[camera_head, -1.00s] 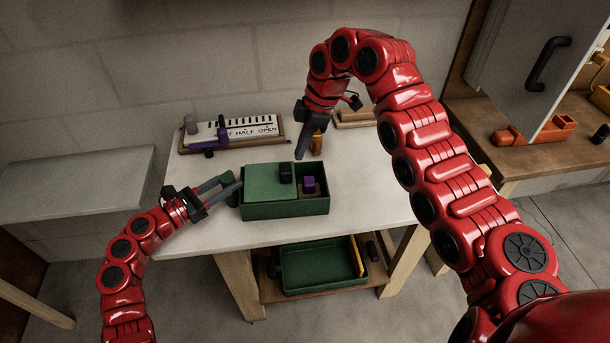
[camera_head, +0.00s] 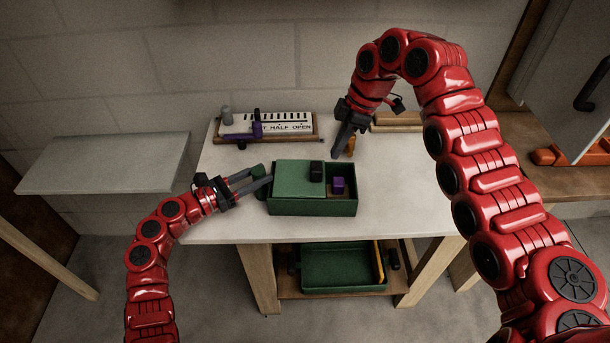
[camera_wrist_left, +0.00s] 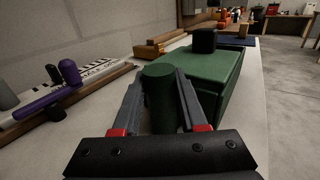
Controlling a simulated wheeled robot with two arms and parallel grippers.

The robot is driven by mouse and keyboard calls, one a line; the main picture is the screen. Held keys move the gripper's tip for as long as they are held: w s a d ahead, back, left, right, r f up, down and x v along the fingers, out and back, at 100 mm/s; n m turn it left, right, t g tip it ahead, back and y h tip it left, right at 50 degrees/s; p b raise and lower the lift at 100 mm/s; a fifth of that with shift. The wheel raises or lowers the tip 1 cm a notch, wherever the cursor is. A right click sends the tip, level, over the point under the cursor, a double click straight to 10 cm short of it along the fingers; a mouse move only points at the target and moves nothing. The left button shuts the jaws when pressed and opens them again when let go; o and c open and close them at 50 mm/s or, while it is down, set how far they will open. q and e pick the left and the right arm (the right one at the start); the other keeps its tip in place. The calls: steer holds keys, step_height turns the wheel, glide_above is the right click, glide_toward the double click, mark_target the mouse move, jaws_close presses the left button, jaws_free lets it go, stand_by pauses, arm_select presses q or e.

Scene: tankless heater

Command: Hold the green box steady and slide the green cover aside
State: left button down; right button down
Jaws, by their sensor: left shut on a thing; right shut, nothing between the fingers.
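The green box (camera_head: 312,207) stands on the white table with its green cover (camera_head: 293,178) over the left part of its top. A black knob (camera_head: 316,171) sits on the cover near its right edge. The right part of the box is open and shows a purple block (camera_head: 338,185) inside. My left gripper (camera_head: 262,178) is shut on the green round handle (camera_wrist_left: 158,88) at the box's left side; the wrist view shows a finger on each side of it. My right gripper (camera_head: 339,150) is shut and empty, above the table behind the box, apart from the cover.
A board with a scale and a purple slider (camera_head: 257,128) lies at the back left. An orange-brown piece (camera_head: 350,145) is beside my right gripper. A green tray (camera_head: 340,268) sits on the lower shelf. The table right of the box is clear.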

steer(key=shift+f, duration=3.6)
steer(key=shift+a, duration=0.15)
steer(key=shift+a, duration=0.95)
steer(key=shift+d, duration=0.1)
steer(key=shift+d, duration=0.45)
step_height(320, 180, up, 7)
steer(key=shift+d, duration=0.15)
